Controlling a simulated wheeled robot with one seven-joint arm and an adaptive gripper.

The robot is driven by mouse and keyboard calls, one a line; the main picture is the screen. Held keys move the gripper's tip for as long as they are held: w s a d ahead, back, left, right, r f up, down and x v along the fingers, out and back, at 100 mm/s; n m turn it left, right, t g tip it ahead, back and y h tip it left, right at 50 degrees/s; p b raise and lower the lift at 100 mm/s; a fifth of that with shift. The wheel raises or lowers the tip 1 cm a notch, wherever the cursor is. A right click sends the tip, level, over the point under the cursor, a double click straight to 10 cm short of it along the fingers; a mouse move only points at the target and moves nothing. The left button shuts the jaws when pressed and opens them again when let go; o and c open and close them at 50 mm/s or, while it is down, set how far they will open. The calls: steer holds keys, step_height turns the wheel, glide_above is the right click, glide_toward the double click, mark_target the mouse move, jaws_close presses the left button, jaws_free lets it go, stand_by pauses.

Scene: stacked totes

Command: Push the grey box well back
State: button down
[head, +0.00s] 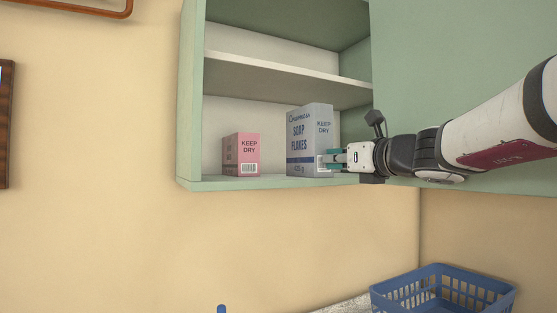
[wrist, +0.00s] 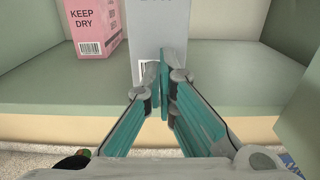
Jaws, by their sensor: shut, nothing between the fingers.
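The grey box (head: 308,140), labelled soap flakes, stands upright on the lower shelf of the green cabinet. It also shows in the wrist view (wrist: 172,30), straight ahead of the fingers. My gripper (head: 330,160) is at the lower right part of the grey box's front. In the wrist view my gripper (wrist: 165,75) has its teal fingers shut together, with nothing between them. The fingertips overlap the box's lower face and look close to it or touching; I cannot tell which.
A pink box (head: 241,155) stands on the same shelf, left of the grey box, with a gap between. The cabinet's lower shelf (wrist: 60,95) has bare room on both sides. A middle shelf (head: 270,75) lies above. A blue basket (head: 440,290) sits below at right.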

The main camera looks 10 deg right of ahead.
steer(key=shift+w, duration=0.1)
steer(key=b+x, duration=0.1)
steer(key=x, duration=0.6)
steer(key=shift+w+a+f, duration=0.1)
steer(key=shift+w, duration=0.2)
steer(key=shift+s, duration=0.1)
